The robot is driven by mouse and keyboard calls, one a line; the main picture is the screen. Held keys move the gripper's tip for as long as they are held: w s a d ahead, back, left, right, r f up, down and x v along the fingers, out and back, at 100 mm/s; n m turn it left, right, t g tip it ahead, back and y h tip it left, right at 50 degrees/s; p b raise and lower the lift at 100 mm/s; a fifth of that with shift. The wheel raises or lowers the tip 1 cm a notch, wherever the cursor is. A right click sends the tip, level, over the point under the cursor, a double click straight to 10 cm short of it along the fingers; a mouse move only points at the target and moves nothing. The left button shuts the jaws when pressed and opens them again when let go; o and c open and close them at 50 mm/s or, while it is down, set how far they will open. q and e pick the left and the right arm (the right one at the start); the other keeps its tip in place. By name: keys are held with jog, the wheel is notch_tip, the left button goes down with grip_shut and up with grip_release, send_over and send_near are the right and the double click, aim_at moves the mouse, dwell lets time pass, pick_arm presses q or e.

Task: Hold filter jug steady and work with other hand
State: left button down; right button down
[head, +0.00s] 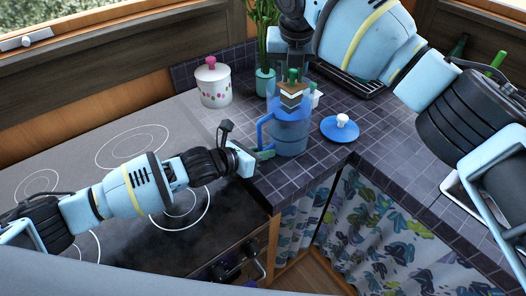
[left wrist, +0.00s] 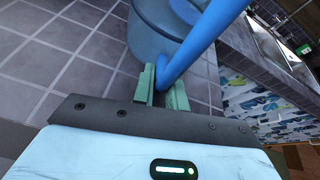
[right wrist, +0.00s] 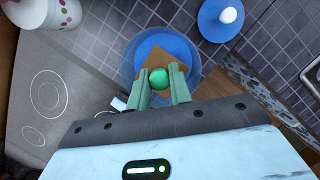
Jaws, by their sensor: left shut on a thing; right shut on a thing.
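The filter jug (head: 290,137) is a see-through blue jug standing upright on the dark tiled counter. My left gripper (head: 264,153) is shut on its blue handle (head: 265,130); the left wrist view shows the handle (left wrist: 188,50) between the fingers. My right gripper (head: 292,75) points down over the jug's mouth. It is shut on a green round knob (right wrist: 158,75) on a brown, square-topped cartridge (head: 291,94). The cartridge is at or just above the open mouth; I cannot tell how far in. The blue lid with a white knob (head: 339,130) lies on the counter, right of the jug.
A white canister with a pink knob (head: 213,85) and a potted plant (head: 264,82) stand behind. The dark hob (head: 130,170) lies left of the jug. The counter's front edge, with a patterned curtain (head: 375,215) below, is close to the jug.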

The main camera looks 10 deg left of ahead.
pick_arm(q)
jog(key=shift+f, duration=0.15)
pick_arm(e)
jog(key=shift+r, duration=1.95)
pick_arm(q)
jog(key=c, duration=1.3)
grip_release()
jog(key=shift+c, duration=0.2)
jog(key=v, duration=1.2)
